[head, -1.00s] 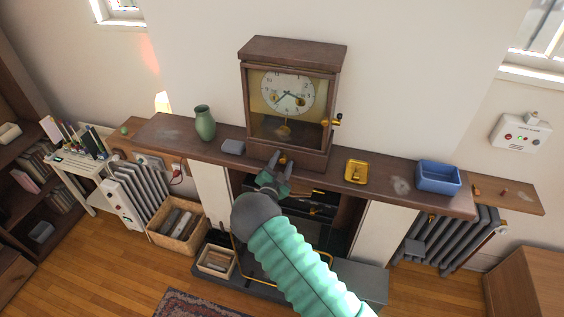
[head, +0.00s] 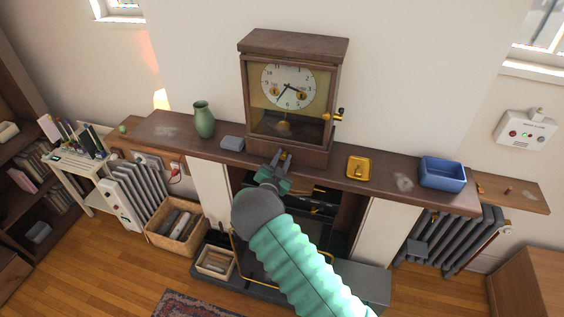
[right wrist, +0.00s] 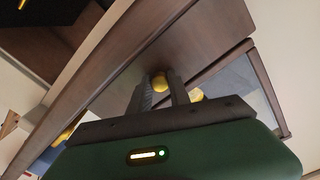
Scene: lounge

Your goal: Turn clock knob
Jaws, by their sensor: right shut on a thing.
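The wooden clock (head: 290,150) stands upright on the mantel, with a white dial (head: 288,86) behind its glass front. A small brass knob (head: 283,156) is low on the front of its base. My right gripper (head: 279,158) reaches up to this base, its fingers shut on the knob. In the right wrist view the round brass knob (right wrist: 160,82) shows between the two dark fingers, partly hidden by them. Another brass fitting (head: 339,116) sticks out from the clock's right side, clear of the gripper. My left gripper is not in view.
The fireplace opening lies below my right arm. The wall above the mantel beside the clock is free.

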